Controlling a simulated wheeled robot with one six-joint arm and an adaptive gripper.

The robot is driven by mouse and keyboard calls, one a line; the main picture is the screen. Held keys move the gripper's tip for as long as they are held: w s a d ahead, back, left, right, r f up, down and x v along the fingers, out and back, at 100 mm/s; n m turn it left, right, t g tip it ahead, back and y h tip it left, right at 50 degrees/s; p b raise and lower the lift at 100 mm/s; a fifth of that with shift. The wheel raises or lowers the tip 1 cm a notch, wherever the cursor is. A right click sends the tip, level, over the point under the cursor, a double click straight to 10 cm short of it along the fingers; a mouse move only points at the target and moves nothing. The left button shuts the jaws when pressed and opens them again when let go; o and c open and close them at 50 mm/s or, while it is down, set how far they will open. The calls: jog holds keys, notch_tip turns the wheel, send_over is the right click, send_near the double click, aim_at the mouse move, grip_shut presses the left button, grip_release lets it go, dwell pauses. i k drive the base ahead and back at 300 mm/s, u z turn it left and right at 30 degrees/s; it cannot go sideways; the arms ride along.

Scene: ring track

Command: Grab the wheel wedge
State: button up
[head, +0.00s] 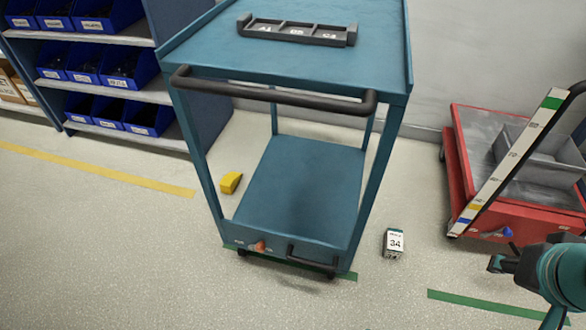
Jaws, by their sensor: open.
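The wheel wedge (231,182) is a small yellow block on the floor, just left of the blue-green cart (300,190). It lies near the cart's left front post, apart from it as far as I can see. My gripper (497,264) is at the lower right, well to the right of the wedge, with the cart's width and more between them. It is open, and no object shows in it. The gripper is small in the picture and partly seen from the side.
A black handle (270,92) spans the cart's front. A small box marked 34 (394,243) stands on the floor right of the cart. A red trolley (520,219) is at the right. Shelves with blue bins (132,67) stand at the left. Floor at the front left is clear.

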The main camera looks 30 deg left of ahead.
aim_at(229, 182)
jog(key=z, duration=1.5)
jog(key=k, duration=1.95)
jog(key=u, duration=1.6)
